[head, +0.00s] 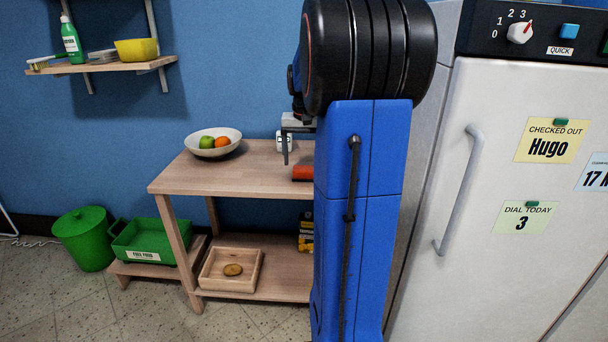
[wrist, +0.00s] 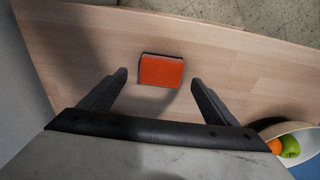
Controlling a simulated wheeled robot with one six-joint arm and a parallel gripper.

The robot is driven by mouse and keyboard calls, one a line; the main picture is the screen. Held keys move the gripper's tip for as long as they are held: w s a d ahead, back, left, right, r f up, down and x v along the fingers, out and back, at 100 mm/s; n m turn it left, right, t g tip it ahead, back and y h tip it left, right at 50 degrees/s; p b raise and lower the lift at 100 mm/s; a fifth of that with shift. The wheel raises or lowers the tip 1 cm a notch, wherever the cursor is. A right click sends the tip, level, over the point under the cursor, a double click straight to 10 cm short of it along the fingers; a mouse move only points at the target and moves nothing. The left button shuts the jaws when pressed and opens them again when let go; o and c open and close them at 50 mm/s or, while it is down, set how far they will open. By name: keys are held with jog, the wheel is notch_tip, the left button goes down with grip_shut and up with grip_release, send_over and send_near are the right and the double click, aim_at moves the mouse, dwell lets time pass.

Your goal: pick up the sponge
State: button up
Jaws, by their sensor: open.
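An orange-red rectangular block, which looks like the sponge (wrist: 161,71), lies flat on the wooden table top. It also shows in the head view (head: 302,172), partly hidden behind my blue arm. In the wrist view my gripper (wrist: 160,78) is open, with one dark finger on each side of the block and clear gaps between. The block lies around and just beyond the fingertips in the picture. In the head view my gripper (head: 286,152) hangs over the table near the block, mostly hidden by my arm. Its exact height above the block cannot be told.
A bowl with fruit (head: 226,152) stands at the table's left back. A wooden tray (head: 206,283) sits on the lower shelf. A white fridge (head: 485,285) stands to the right. The table's front left is clear.

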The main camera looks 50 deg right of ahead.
aim_at(304, 168)
jog(key=shift+w+d+f, duration=0.1)
jog(key=shift+w+f, duration=0.05)
jog(key=shift+f, duration=1.05)
jog(key=shift+w+d+f, duration=0.1)
jog(key=shift+f, duration=1.05)
jog(key=shift+c, duration=0.4)
jog(key=c, duration=1)
